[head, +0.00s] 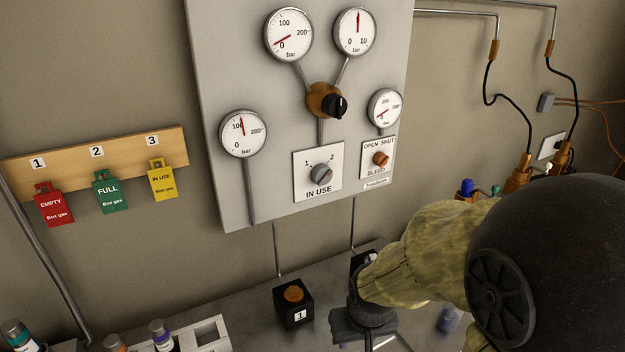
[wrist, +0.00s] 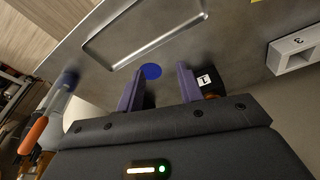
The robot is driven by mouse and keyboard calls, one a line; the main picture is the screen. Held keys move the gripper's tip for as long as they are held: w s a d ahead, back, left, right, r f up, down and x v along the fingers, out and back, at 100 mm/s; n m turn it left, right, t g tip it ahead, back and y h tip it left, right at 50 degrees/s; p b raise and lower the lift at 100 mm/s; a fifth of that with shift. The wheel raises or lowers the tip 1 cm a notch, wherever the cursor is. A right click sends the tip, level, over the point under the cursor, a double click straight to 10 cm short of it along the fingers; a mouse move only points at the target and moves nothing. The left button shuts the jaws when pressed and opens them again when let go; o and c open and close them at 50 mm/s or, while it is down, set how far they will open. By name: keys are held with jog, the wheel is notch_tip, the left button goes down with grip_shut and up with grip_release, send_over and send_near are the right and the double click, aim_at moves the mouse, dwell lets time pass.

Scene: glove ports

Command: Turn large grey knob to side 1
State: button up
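The large grey knob (head: 320,173) is on the white IN USE plate (head: 304,190) low on the wall panel in the head view. Marks 1 and 2 stand at its upper left and upper right. Its grip bar appears slanted towards the 2 side, but its pointer is too small to be sure. My gripper (head: 362,325) is low over the bench, below and right of the knob and well apart from it. In the wrist view my gripper (wrist: 161,88) has its two purple fingers apart with nothing between them. The knob is not in the wrist view.
A black knob (head: 335,106) and an orange BLEED knob (head: 381,158) are nearby on the panel (head: 215,90). A black box with an orange button (head: 294,295) stands on the bench. Coloured tags (head: 109,190) hang at left. Space before the grey knob looks clear.

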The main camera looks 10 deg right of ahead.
jog(key=shift+o, duration=0.4)
jog(key=o, duration=0.4)
jog(key=shift+w, duration=0.1)
jog(key=shift+c, duration=0.2)
jog(key=shift+o, duration=1.2)
jog(key=shift+w+d, duration=0.25)
jog(key=shift+w, duration=0.05)
jog(key=w+d+r+t, duration=0.6)
jog(key=w+r+t, duration=0.25)
jog(key=w, duration=0.35)
notch_tip(320, 180, up, 10)
jog(key=a+n+t+y+b, duration=0.1)
jog(key=n+t+y, duration=0.2)
jog(key=t+y, duration=0.2)
jog(key=shift+w+f+n+t+y, duration=0.15)
jog(key=shift+f+n+t+y, duration=0.15)
jog(key=shift+t, duration=0.25)
jog(key=shift+w+a+r, duration=0.1)
jog(key=shift+r, duration=0.05)
